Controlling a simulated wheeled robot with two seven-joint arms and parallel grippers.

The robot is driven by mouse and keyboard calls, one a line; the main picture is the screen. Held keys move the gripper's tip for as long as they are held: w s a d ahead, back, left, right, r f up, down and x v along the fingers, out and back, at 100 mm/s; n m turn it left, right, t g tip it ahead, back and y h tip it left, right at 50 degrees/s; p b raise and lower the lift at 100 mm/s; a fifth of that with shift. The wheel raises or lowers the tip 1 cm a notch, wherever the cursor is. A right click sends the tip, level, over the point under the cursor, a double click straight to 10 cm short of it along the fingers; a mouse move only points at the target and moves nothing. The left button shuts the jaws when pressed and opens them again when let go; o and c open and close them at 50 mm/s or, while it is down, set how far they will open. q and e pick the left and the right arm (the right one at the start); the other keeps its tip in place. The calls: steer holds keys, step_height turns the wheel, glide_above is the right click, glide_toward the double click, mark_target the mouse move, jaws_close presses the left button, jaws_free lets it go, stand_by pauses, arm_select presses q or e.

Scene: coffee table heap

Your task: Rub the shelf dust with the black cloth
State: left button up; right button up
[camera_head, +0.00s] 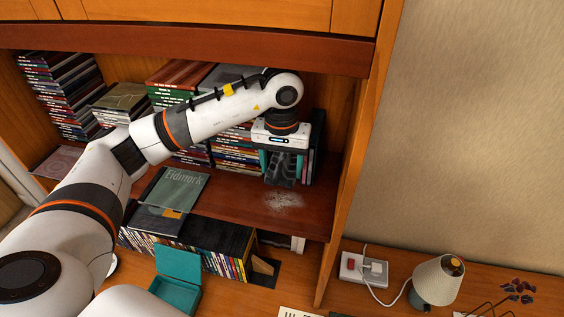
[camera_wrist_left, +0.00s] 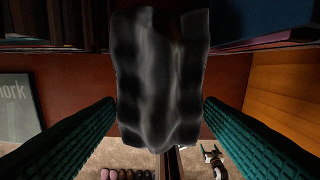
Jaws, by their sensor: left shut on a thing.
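My left gripper (camera_head: 281,165) reaches into the shelf from the left and points down. It is shut on the black cloth (camera_head: 279,176), which hangs between its teal fingers. The cloth (camera_wrist_left: 162,80) fills the middle of the left wrist view, dark and folded. The shelf dust (camera_head: 284,200) is a pale grey patch on the reddish-brown shelf board (camera_head: 240,202), near its front edge. The cloth is just behind the dust in the head view; whether it touches the board I cannot tell. The dust is not visible in the wrist view. My right gripper is not in view.
Stacked books (camera_head: 235,150) stand behind the gripper. A grey-green book (camera_head: 176,188) lies left of the dust. The shelf's wooden side wall (camera_head: 352,150) is to the right. Below are a row of cases (camera_head: 205,242), an open teal box (camera_head: 178,264) and a lamp (camera_head: 438,278).

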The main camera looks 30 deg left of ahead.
arm_select(q)
steer(key=b, duration=0.2)
glide_above(281, 196)
steer(key=shift+f, duration=2.8)
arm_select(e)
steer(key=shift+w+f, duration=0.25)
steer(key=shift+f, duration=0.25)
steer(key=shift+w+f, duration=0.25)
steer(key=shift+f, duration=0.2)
arm_select(q)
steer(key=shift+f+b, duration=1)
steer(key=shift+f, duration=0.05)
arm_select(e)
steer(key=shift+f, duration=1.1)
arm_select(q)
steer(key=shift+r, duration=0.1)
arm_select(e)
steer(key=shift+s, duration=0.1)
